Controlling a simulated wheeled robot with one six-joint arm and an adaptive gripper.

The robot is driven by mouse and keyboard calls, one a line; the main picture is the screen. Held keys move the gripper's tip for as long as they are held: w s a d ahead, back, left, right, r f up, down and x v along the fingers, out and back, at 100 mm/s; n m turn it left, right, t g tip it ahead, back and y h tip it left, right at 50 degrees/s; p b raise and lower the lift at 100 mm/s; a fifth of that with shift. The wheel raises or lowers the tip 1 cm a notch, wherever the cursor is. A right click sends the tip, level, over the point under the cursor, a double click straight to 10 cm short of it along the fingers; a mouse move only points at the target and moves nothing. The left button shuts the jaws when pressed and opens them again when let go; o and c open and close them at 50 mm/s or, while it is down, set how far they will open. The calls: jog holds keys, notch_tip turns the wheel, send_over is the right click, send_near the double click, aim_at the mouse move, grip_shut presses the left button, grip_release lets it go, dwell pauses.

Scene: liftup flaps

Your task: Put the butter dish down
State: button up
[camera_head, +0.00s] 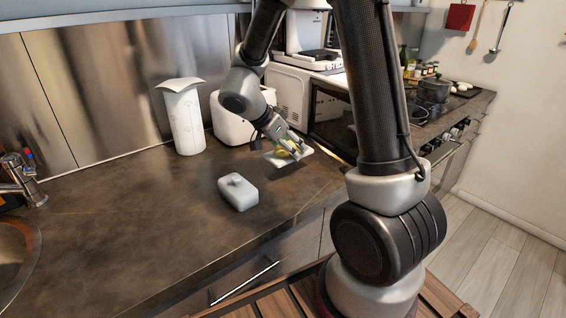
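A pale rectangular lidded shape with a small knob on top, which looks like the butter dish or its lid (238,193), sits upright on the dark countertop (130,215). Behind it and to the right is a flat whitish plate (273,160) with something yellow on it, possibly butter. My gripper (293,151) is over this plate, its fingers reaching down to it and overlapping it in the picture. The fingertips are too small to tell whether they are shut on the plate. I cannot tell whether the plate touches the counter. My gripper is apart from the lidded shape.
A coffee machine (305,45) stands on a microwave-like box (290,94). A sink (14,255) is at the left. The counter's left middle is clear.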

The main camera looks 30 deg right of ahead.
aim_at(288, 173)
notch_tip(288, 173, down, 6)
jog(key=shift+r, duration=0.15)
dwell(0.3)
jog(key=o, duration=1.4)
